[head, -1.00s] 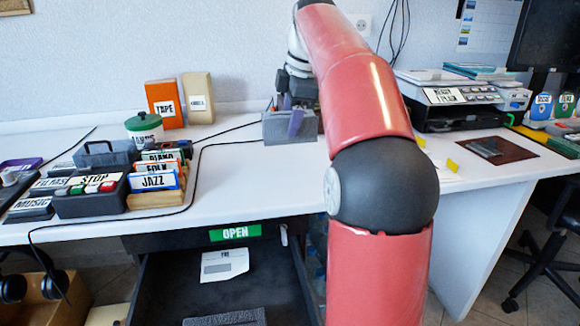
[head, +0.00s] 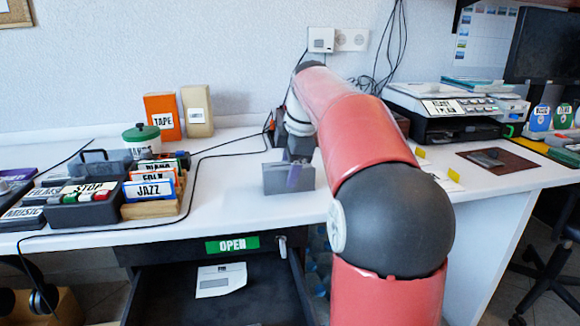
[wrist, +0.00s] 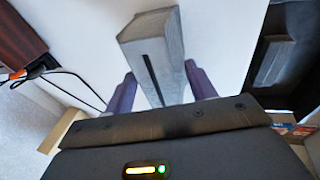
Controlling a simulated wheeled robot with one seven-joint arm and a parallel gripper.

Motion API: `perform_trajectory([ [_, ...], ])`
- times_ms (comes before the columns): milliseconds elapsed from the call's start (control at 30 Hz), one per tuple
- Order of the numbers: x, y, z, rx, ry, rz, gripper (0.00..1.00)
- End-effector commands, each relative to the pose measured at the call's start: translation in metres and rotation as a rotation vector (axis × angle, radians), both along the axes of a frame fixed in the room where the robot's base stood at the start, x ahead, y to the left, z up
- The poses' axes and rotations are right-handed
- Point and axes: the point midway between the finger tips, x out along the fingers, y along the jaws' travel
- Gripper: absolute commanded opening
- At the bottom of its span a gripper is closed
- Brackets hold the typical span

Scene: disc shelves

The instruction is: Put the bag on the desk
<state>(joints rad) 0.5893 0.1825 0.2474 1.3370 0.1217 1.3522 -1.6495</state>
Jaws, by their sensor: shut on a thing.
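The grey, boxy bag (head: 275,180) is over the white desk (head: 245,208), near its front middle. It has flat sides, and a dark slot along it shows in the wrist view (wrist: 168,35). My gripper (head: 293,178) is shut on it. In the wrist view its purple fingers (wrist: 160,90) press the bag from both sides. The desk lies behind the bag there. I cannot tell whether its underside touches the desk. My arm hides part of the desk right of it.
Left stand a record rack (head: 150,207), a button box (head: 85,205) and a green-lidded pot (head: 141,140). A printer (head: 455,108) is on the right. Below, an open drawer (head: 170,300) holds a paper (head: 221,279). A black cable (head: 215,150) crosses the desk.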

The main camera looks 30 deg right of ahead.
Motion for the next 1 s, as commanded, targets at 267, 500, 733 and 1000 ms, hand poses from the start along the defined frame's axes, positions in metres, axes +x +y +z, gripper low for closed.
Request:
perform_trajectory([
  [267,0.0,0.0,-0.001,0.0,0.0,0.0,0.79],
  [500,0.0,0.0,0.003,0.0,0.0,0.0,0.79],
  [733,-0.01,-0.002,0.036,-0.002,-0.003,-0.002,0.79],
  [1000,-0.028,-0.006,0.09,-0.001,-0.003,0.0,0.79],
])
